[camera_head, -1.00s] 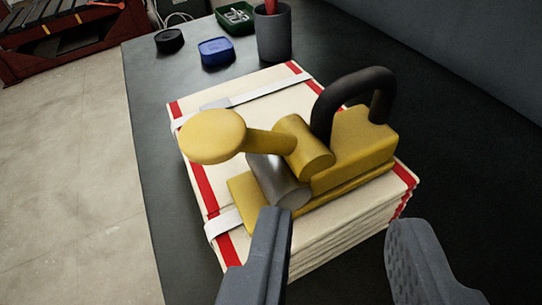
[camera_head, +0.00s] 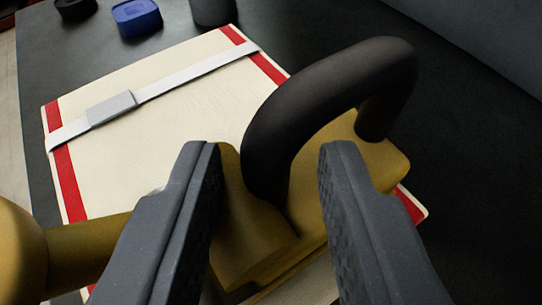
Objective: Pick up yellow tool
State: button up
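My gripper (camera_head: 270,165) is open, with one finger on each side of the handle's near end. I cannot tell whether either finger touches the tool. The fingers hide part of the tool's body.
The stack rests on a dark table (camera_head: 475,150), which is clear to the right. A blue container (camera_head: 137,16), a black round item (camera_head: 75,8) and a grey cup (camera_head: 213,10) stand behind the stack. A grey upright surface (camera_head: 480,35) rises at the back right.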

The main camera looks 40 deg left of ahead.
jog(key=shift+w, duration=0.1)
grip_shut()
dwell(1.3)
